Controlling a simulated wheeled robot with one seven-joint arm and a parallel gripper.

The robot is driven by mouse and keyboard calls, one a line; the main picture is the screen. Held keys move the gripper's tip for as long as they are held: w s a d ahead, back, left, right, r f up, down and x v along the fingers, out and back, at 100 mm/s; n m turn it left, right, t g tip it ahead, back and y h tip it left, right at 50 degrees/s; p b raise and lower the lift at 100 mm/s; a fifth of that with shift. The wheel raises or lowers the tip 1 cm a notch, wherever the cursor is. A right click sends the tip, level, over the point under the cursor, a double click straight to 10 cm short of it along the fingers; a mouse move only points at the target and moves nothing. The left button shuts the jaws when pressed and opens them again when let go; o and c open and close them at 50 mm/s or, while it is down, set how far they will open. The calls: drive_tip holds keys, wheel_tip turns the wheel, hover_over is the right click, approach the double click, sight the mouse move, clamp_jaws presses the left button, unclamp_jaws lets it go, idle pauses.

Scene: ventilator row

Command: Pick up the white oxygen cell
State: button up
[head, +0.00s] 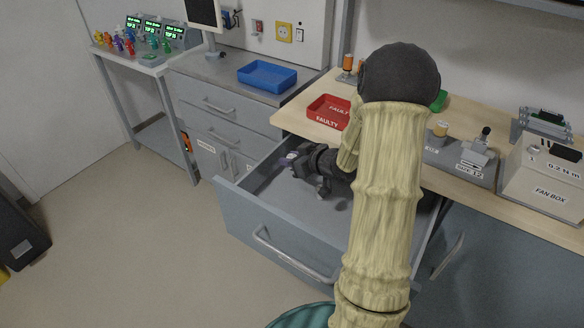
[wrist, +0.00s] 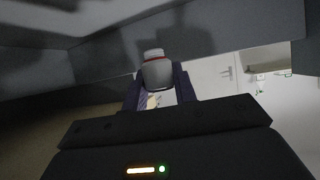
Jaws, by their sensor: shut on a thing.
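The white oxygen cell (wrist: 157,74) shows in the wrist view as a pale rounded cylinder with a thin red band and a narrower top. My gripper (wrist: 160,97) is shut on it, with a dark finger on each side. In the head view my gripper (head: 292,158) is low inside the open grey drawer (head: 262,243), near its left side. The cell is only a small pale spot there, mostly hidden by the gripper. I cannot tell whether it touches the drawer floor.
The drawer walls surround my gripper. Above it, the wooden worktop carries a red FAULTY tray (head: 328,113). A blue tray (head: 267,77) stands on the grey counter to the left. A fan box (head: 545,175) stands at the right.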

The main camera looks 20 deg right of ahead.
sight(293, 157)
wheel_tip(293, 157, up, 11)
drive_tip(key=p, duration=0.3)
idle(0.5)
